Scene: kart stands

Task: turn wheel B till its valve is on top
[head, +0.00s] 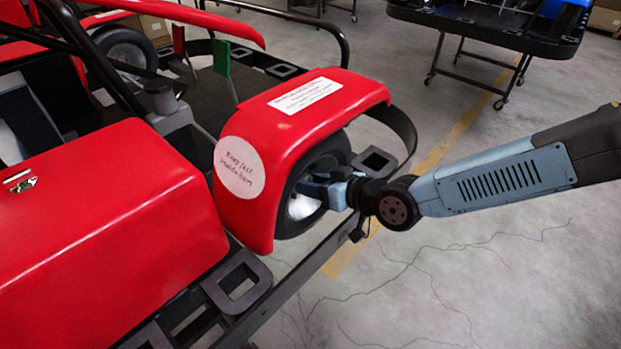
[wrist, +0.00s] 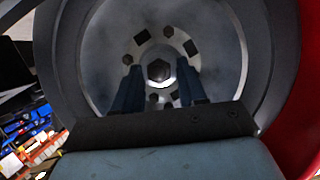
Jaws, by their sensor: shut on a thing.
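A wheel with a black tyre and silvery rim (head: 301,207) sits under a red fender (head: 305,115) of the kart. No letter B is readable on it. In the wrist view the wheel's hub (wrist: 159,43) faces me, with a central nut (wrist: 159,70) and several dark holes or bolts around it. My gripper (head: 316,190) reaches in from the right at the rim face. In the wrist view its two fingers (wrist: 158,80) straddle the hub, one on each side of the nut, shut on the wheel's hub. I cannot make out the valve in either view.
A dark bumper rail (head: 325,250) with square brackets runs beside the wheel, close to my gripper. A red body box (head: 100,245) lies to the left. Another kart stand (head: 480,25) is at the back right. The floor at right is clear.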

